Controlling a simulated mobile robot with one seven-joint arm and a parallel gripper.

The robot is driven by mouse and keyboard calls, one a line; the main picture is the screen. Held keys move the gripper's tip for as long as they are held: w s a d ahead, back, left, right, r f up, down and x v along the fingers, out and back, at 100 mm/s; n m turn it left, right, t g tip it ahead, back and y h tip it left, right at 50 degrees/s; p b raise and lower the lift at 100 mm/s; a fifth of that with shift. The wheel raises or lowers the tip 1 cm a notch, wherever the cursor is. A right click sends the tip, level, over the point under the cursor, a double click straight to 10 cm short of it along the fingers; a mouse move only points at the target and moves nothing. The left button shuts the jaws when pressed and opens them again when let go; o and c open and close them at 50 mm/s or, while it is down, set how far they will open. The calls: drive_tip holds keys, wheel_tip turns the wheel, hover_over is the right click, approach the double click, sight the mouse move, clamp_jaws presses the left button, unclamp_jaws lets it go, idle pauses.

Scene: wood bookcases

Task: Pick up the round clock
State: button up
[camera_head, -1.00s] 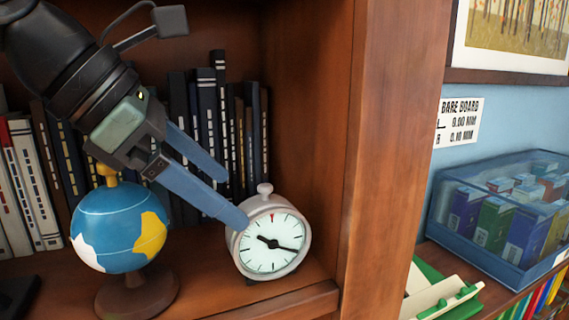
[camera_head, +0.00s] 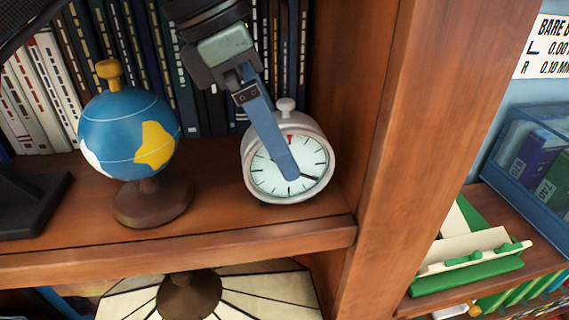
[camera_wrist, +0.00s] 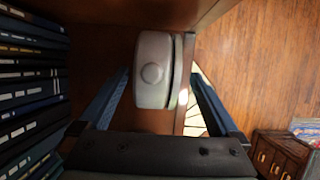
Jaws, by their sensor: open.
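The round clock (camera_head: 314,157) is white with a pale dial and a top knob, and stands upright on the wooden shelf, right of the globe. My gripper (camera_head: 284,150) reaches down over it from above. One blue finger crosses in front of the dial; the other finger is hidden behind the clock in the head view. In the wrist view the clock (camera_wrist: 150,92) lies between the two spread fingers of my gripper (camera_wrist: 161,76), one behind its back and one past its face. The jaws are open and do not look closed on it.
A blue globe (camera_head: 124,128) on a brown foot (camera_head: 152,205) stands left of the clock. Dark books (camera_head: 152,70) line the back. A wooden upright (camera_head: 384,150) is close on the right. The shelf's front edge (camera_head: 180,247) runs below, with a glass lampshade (camera_head: 255,292) underneath.

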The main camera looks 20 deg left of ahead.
sight(297, 160)
drive_tip(key=b+x, duration=0.1)
drive_tip(key=x, duration=0.2)
drive_tip(key=b+x, duration=0.1)
drive_tip(key=shift+w+d+b, duration=0.2)
drive_tip(key=shift+w+b, duration=0.1)
drive_tip(key=shift+w, duration=0.05)
drive_tip(key=shift+w+f+b, duration=0.1)
drive_tip(key=shift+f+b, duration=0.2)
drive_tip(key=shift+f, duration=0.15)
drive_tip(key=shift+r, duration=0.1)
drive_tip(key=shift+d, duration=0.1)
drive_tip(key=shift+c, duration=0.7)
clamp_jaws()
